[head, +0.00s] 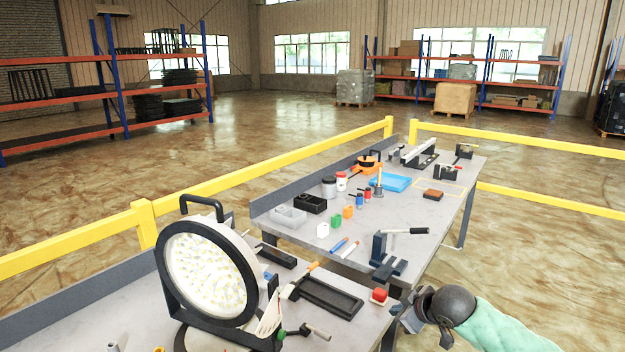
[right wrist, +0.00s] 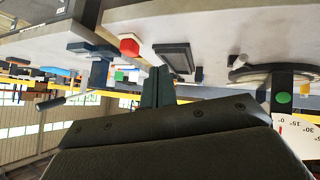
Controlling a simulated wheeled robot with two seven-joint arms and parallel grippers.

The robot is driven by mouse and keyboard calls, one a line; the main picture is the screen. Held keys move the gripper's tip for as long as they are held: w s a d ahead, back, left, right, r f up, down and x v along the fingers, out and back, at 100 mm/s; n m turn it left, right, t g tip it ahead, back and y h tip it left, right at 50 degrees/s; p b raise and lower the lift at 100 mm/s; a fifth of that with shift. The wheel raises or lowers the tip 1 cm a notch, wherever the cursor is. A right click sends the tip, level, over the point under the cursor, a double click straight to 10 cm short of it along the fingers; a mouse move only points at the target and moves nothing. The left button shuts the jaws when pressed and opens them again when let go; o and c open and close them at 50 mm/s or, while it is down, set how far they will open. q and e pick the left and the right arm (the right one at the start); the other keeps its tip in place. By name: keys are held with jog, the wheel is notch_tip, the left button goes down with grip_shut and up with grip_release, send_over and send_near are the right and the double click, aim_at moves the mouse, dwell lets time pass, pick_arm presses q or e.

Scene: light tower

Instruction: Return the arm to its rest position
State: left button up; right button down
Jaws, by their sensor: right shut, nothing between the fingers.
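My right arm comes in from the lower right of the head view, with a green sleeve and a dark round joint. My right gripper (head: 408,312) is just off the right edge of the near bench, close to a red button block (head: 379,295). In the right wrist view the gripper (right wrist: 158,72) is shut and empty, its fingers together. The red block (right wrist: 129,46) shows to their left there, apart from them. My left gripper is not in view.
A large round lamp (head: 205,275) in a black frame stands on the near bench (head: 130,312). A black tray (head: 325,297) lies beside it. A second bench (head: 420,215) holds a lever device (head: 390,255) and small parts. Yellow rails (head: 255,175) run behind. The floor at right is clear.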

jog(key=s+d+f+m+g+h, duration=0.1)
jog(key=s+f+m+h, duration=0.3)
jog(key=f, duration=0.9)
jog(key=s+f+m+g+h, duration=0.15)
jog(key=s+f, duration=0.45)
jog(key=f, duration=0.7)
jog(key=s+a+f+g, duration=0.1)
jog(key=s+a+f, duration=0.1)
jog(key=s+f, duration=0.4)
jog(key=s+a+f+m+g+y, duration=0.1)
jog(key=s+f, duration=0.4)
jog(key=s, duration=0.9)
jog(key=s+a+f+m+g, duration=0.1)
jog(key=s+a+f, duration=0.3)
jog(key=s, duration=0.6)
notch_tip(320, 180, down, 3)
jog(key=shift+s+r+g+y, duration=0.15)
jog(key=shift+s+g+y, duration=0.15)
jog(key=shift+g, duration=0.45)
jog(key=shift+m, duration=0.25)
